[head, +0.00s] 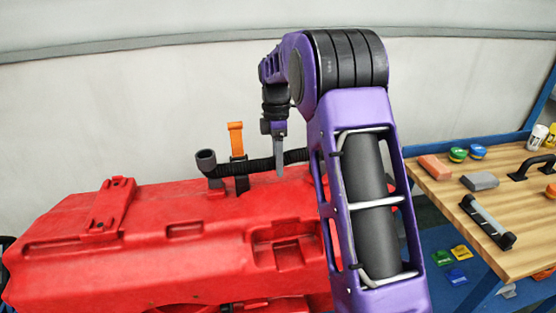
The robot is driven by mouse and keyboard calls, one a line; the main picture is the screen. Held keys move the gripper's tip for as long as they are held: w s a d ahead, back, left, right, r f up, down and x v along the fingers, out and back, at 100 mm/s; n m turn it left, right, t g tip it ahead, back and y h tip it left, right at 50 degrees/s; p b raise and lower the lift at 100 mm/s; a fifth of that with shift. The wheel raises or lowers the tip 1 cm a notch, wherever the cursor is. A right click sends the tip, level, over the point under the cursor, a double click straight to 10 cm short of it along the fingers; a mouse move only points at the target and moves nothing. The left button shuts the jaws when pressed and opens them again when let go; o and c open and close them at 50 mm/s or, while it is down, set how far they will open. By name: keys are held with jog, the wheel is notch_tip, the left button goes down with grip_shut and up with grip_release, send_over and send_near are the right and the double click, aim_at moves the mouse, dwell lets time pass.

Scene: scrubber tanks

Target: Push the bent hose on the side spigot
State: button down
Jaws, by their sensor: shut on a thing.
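The bent hose (258,166) is black and ribbed and lies along the far edge of the red tank (160,235). My gripper (280,167) points down and is shut on the hose, right of the strap. My purple arm hides the hose's right end. I cannot make out the side spigot in this view.
A wooden workbench (430,188) with a blue frame stands at right, holding sponges, tins, handles and bottles. Coloured packets lie on the blue shelf (410,250) below. A pale curved wall (120,110) is behind the tank. The tank's top left has a raised red block (112,205).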

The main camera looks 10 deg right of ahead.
jog(key=shift+f, duration=0.55)
dwell(0.6)
jog(key=shift+r, duration=0.15)
dwell(0.5)
grip_release()
dwell(0.6)
jog(key=shift+p+v, duration=1.1)
jog(key=shift+p, duration=0.3)
jog(key=shift+v, duration=1.05)
